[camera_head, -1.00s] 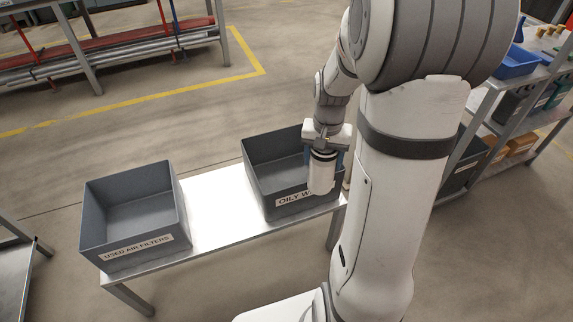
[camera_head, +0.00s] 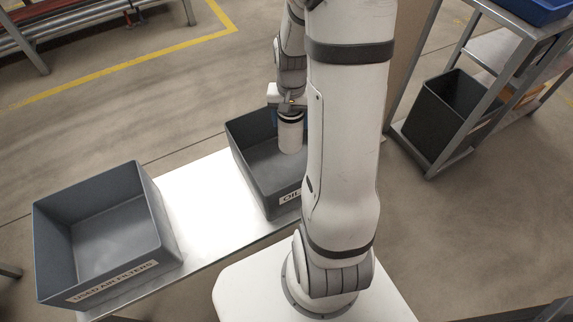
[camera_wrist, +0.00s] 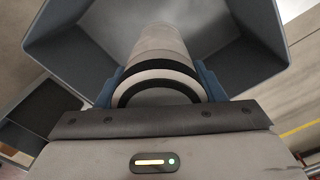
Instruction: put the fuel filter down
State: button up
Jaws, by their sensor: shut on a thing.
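The fuel filter (camera_head: 290,135) is a white cylinder with a dark band near its top. In the wrist view the filter (camera_wrist: 160,48) sits between my gripper's blue fingers (camera_wrist: 160,90), pointing into the grey bin (camera_wrist: 70,55). I cannot tell whether the filter touches the bin floor.
A bin labelled "USED AIR FILTERS" (camera_head: 160,215) stands at the left end of the metal bench (camera_head: 205,195). The bench top between the bins is bare. A rack with a dark bin (camera_head: 440,115) stands at the right.

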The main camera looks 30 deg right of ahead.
aim_at(290, 144)
notch_tip(290, 144, down, 11)
jog(key=b, duration=0.3)
jog(key=shift+w+r+b, duration=0.1)
jog(key=shift+r+b, duration=0.1)
jog(key=shift+b, duration=0.15)
jog(key=shift+f, duration=0.15)
jog(key=o, duration=1.4)
jog(key=shift+o, duration=0.2)
